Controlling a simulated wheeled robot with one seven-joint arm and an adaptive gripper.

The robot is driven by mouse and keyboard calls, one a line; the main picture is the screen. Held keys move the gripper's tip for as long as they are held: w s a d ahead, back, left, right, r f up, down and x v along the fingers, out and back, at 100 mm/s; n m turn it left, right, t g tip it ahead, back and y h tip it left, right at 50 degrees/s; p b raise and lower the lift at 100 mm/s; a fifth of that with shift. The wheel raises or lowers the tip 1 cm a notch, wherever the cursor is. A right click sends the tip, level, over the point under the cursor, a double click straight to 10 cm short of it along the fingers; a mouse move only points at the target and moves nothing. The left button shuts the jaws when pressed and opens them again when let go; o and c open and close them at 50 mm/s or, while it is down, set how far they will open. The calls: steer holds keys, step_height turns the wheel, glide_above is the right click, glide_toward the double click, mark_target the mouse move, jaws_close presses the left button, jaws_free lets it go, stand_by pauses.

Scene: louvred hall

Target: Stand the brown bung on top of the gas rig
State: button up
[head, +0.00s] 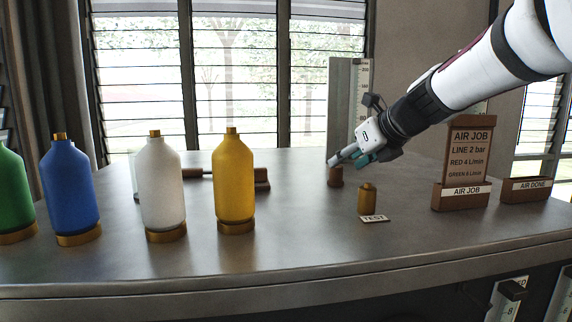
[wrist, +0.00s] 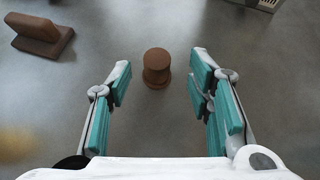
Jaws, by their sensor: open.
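The brown bung (head: 335,177) stands upright on the grey bench, below my gripper's fingertips in the head view. In the wrist view the bung (wrist: 156,68) shows from above, between the open fingers near their tips, with a gap on each side. My gripper (head: 347,157) is open and empty, pointing down-left; both teal-padded fingers (wrist: 160,76) show in the wrist view. A tall grey upright with a scale (head: 346,105) stands behind the bung, partly hidden by my arm; I cannot tell for sure that it is the gas rig.
Green, blue (head: 69,187), white (head: 163,185) and yellow (head: 234,180) bottles stand at left. A small brass bottle (head: 367,199) by a TEST label (head: 374,218) is near the bung. An AIR JOB board (head: 469,160) and AIR DONE tray (head: 525,190) stand right. A brown cradle (wrist: 42,38) lies left.

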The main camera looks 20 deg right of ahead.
steer(key=v, duration=0.7)
steer(key=shift+p, duration=0.3)
steer(key=shift+s, duration=0.1)
